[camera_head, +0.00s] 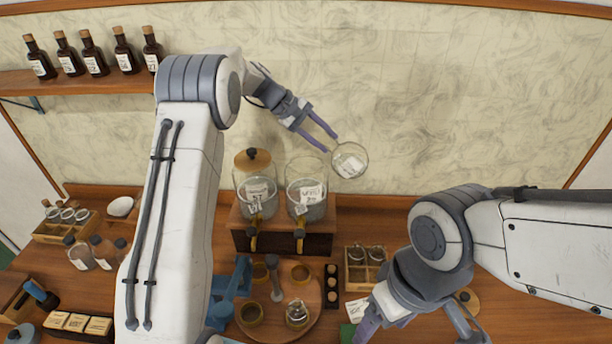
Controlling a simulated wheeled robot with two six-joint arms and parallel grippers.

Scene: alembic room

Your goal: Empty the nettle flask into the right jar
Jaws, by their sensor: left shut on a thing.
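My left gripper (326,143) is shut on a round clear glass flask (346,172) with a white label. It holds the flask in the air, above and right of the jars. The label's writing is too small to read, and I cannot tell the flask's tilt or contents. The right jar (307,213) is glass, labelled, with no lid on it and a tap below. The left jar (256,207) beside it has a wooden lid with a dark knob. My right gripper (420,330) is at the bottom edge, its fingers spread apart, with the tips partly cut off.
Both jars stand on a wooden stand (326,226). A round wooden board (272,322) with small vessels lies in front. A wooden disc (467,300) lies by my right gripper. Several dark bottles (93,55) stand on the shelf at upper left. The wall behind is clear.

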